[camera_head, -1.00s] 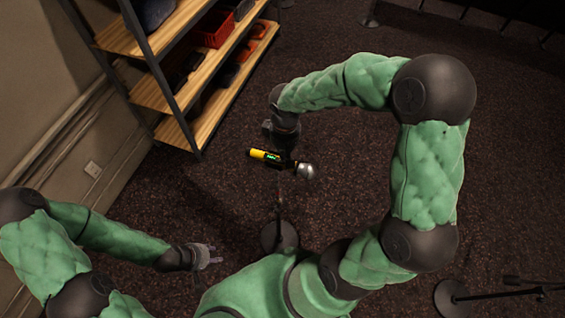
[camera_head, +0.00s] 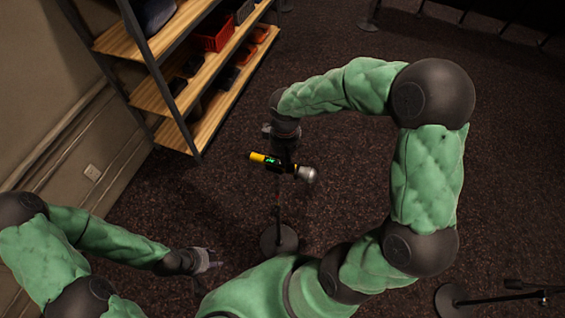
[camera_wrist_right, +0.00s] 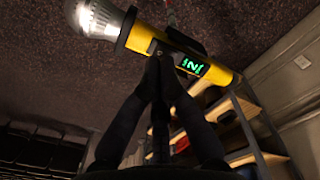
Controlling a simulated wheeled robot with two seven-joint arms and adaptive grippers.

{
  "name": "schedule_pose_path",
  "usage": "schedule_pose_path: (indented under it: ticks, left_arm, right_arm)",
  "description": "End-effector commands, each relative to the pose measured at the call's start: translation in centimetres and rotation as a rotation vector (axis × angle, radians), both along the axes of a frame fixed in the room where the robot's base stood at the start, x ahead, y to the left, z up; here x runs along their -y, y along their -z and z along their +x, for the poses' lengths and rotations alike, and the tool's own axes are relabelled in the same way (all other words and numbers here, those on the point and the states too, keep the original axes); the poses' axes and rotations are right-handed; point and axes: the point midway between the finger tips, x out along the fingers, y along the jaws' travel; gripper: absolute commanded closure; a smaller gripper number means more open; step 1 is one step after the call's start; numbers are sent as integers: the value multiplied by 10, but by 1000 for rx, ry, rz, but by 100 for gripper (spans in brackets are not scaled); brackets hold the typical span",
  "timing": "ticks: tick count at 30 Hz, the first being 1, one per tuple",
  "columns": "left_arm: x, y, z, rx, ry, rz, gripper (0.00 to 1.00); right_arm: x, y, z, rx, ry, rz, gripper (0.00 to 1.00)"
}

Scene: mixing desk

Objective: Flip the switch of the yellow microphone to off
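The yellow microphone (camera_head: 257,158) has a silver head and a green-lit display. It is on a stand whose round base (camera_head: 279,241) is on the floor. In the right wrist view the microphone (camera_wrist_right: 222,75) lies slanted across the top, head at upper left, display facing me. My right gripper (camera_wrist_right: 160,68) has its dark fingers together, tips at the body between head and display. The tips hide part of the body there, so I cannot tell the switch position or whether they touch it. My left gripper (camera_head: 212,261) is low at left, fingers spread and empty.
A wooden shelf rack (camera_head: 155,90) with a red crate (camera_head: 214,34) and other items stands at upper left, beyond the microphone. Another dark stand base (camera_head: 451,300) is at lower right. The carpet around the microphone is mostly clear.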

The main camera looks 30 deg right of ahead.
Motion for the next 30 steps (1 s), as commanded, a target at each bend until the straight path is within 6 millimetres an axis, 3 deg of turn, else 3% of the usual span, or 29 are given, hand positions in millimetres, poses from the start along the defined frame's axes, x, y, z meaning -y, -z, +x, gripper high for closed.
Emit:
schedule_pose_path:
  ticks: [30]
  left_arm:
    - [0,6,0,0,0,0,60]
  right_arm:
    - [0,7,0,0,0,0,100]
